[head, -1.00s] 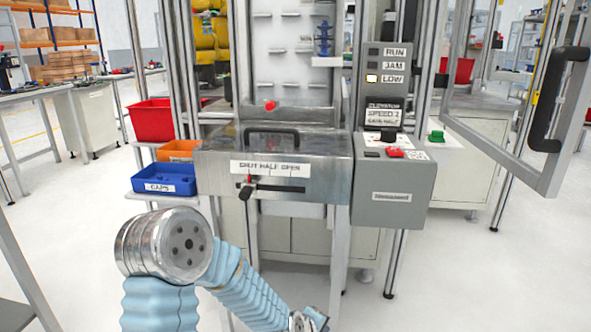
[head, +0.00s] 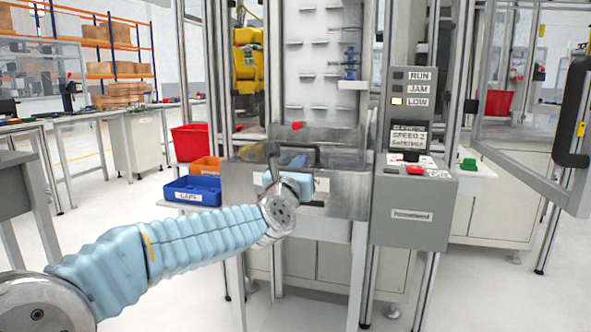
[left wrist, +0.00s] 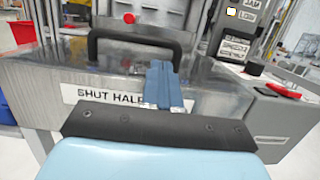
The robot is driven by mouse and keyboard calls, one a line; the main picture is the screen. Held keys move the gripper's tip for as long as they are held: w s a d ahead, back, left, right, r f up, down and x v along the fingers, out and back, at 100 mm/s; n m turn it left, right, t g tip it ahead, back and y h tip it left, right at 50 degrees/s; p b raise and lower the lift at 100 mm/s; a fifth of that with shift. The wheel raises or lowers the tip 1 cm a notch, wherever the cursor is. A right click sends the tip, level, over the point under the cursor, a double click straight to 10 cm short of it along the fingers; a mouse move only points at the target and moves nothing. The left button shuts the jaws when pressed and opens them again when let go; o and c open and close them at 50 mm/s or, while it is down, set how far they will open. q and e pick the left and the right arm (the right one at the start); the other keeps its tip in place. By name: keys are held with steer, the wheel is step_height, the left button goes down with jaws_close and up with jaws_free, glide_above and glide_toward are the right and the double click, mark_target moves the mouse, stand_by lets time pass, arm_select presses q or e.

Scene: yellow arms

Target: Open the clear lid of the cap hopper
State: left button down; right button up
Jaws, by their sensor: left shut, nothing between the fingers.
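The cap hopper (head: 345,195) is a metal box in the middle of the head view, partly hidden by my left arm. Its clear lid (left wrist: 65,65) appears down on top, with a black bar handle (left wrist: 92,50) that also shows in the head view (head: 316,154). My left gripper (head: 298,161) is at the hopper's front, close to the handle. In the left wrist view its blue fingers (left wrist: 160,70) are together and empty, overlapping the right part of the handle; I cannot tell whether they touch it. The label "SHUT HALF" (left wrist: 112,95) is partly covered. My right gripper is out of view.
A grey control box (head: 410,210) with a lit LOW lamp (head: 397,101) stands right of the hopper. Blue (head: 192,190), orange (head: 206,168) and red (head: 188,142) bins sit at its left. A guard door (head: 530,160) stands open at the right. Metal posts flank the hopper.

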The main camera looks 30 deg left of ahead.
mark_target(300, 147)
arm_select(q)
steer(key=shift+p+x, duration=0.4)
steer(key=shift+x, duration=1.4)
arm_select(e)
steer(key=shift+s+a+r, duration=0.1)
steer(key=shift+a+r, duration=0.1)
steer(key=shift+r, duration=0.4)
